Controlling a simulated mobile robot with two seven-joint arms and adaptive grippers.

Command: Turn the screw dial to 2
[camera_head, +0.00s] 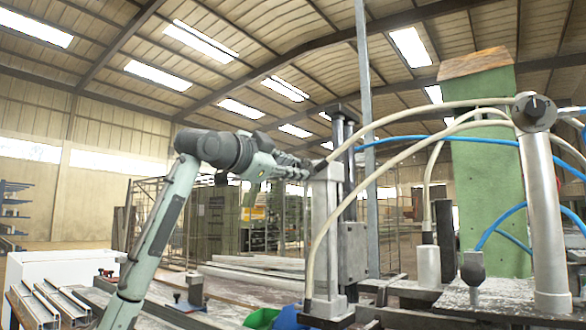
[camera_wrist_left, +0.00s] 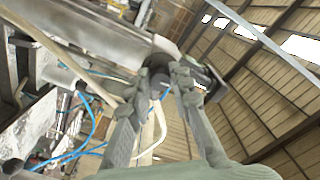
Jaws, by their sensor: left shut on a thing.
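The screw dial is a small dark round knob (camera_wrist_left: 158,80) at the end of a grey metal housing in the left wrist view. My left gripper (camera_wrist_left: 162,82) has its two fingers closed around this knob. In the head view my left gripper (camera_head: 306,172) reaches in from the left to the top of a pale grey upright post (camera_head: 325,215). There its fingertips meet the dark knob, which they mostly hide. I cannot read any number or mark on it. My right gripper is not in view.
A second dark round dial (camera_head: 535,106) with a pale mark tops a silver post (camera_head: 546,210) at the right. Cream and blue hoses arch across the bench. A green column (camera_head: 490,180) stands behind. Green and blue bins (camera_head: 262,318) sit at the front below the arm.

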